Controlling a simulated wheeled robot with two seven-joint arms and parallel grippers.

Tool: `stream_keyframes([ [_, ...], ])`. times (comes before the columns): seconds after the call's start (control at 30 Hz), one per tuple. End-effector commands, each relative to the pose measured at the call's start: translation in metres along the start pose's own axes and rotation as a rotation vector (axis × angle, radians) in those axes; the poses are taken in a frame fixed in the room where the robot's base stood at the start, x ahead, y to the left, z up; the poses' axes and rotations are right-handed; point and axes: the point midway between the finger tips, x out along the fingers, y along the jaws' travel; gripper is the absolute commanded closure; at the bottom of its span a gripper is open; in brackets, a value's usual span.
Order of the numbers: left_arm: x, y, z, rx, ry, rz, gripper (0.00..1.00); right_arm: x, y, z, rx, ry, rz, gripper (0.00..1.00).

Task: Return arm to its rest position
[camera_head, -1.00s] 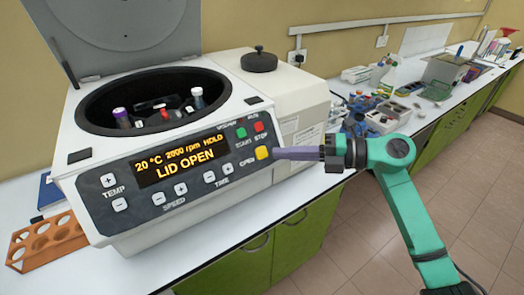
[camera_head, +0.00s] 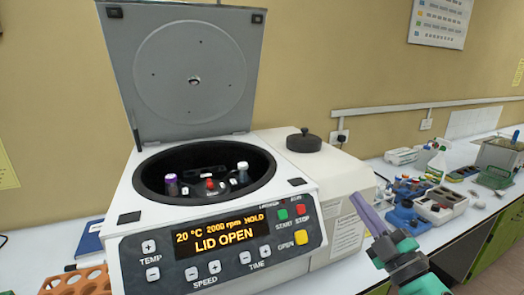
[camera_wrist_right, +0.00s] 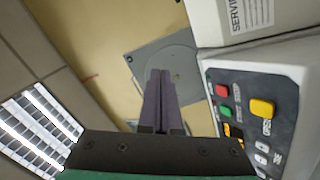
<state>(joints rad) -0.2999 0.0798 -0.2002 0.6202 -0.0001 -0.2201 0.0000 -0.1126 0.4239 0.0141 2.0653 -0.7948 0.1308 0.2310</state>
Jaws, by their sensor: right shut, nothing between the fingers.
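My right gripper (camera_head: 368,212) is shut and empty, its purple fingers pointing up and to the left, in front of the centrifuge's right side. In the right wrist view its closed fingers (camera_wrist_right: 160,100) point toward the raised lid. The centrifuge (camera_head: 215,240) has its grey lid (camera_head: 185,75) standing open and its display (camera_head: 222,237) reads "LID OPEN". Its yellow OPEN button (camera_head: 301,237) is to the left of my gripper and apart from it; the button also shows in the right wrist view (camera_wrist_right: 262,107). Tubes with purple and white caps sit in the rotor. My left gripper is not in view.
An orange tube rack (camera_head: 85,282) is at the lower left beside a blue book (camera_head: 90,237). A black-knobbed white unit (camera_head: 345,190) stands behind my right gripper. Blue and grey lab items (camera_head: 408,212) crowd the bench at right.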

Motion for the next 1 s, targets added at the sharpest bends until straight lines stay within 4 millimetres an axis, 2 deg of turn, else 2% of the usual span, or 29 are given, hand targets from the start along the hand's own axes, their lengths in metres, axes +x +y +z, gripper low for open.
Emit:
stream_keyframes([
  [0.03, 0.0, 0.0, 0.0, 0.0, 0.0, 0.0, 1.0, -0.014, -0.007, 0.03, 0.115, -0.172, 0.029, 1.0],
  [0.07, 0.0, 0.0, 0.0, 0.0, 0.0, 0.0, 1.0, -0.026, -0.014, 0.05, 0.183, -0.288, 0.036, 1.0],
  [0.1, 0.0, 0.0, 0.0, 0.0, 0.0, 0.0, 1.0, -0.046, -0.029, 0.076, 0.274, -0.445, 0.028, 1.0],
  [0.17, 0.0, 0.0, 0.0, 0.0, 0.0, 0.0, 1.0, -0.081, -0.059, 0.105, 0.396, -0.667, -0.015, 1.0],
  [0.2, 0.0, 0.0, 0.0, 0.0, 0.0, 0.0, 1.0, -0.105, -0.08, 0.117, 0.463, -0.793, -0.056, 1.0],
  [0.23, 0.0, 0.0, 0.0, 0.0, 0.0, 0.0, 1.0, -0.122, -0.095, 0.122, 0.507, -0.875, -0.091, 1.0],
  [0.3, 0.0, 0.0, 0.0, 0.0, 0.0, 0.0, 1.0, -0.158, -0.126, 0.127, 0.588, -1.036, -0.175, 1.0],
  [0.4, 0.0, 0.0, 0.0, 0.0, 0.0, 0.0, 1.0, -0.202, -0.163, 0.121, 0.676, -1.21, -0.298, 1.0],
  [0.6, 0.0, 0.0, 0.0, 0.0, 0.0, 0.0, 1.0, -0.273, -0.211, 0.088, 0.796, -1.456, -0.546, 1.0],
  [0.73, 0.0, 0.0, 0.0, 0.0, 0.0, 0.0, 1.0, -0.315, -0.232, 0.058, 0.853, -1.58, -0.72, 1.0],
  [0.87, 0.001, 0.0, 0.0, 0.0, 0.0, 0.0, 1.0, -0.325, -0.277, 0.088, 0.841, -1.597, -0.727, 1.0],
  [1.0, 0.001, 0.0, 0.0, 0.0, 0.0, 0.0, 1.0, -0.345, -0.324, 0.115, 0.835, -1.616, -0.745, 1.0],
])
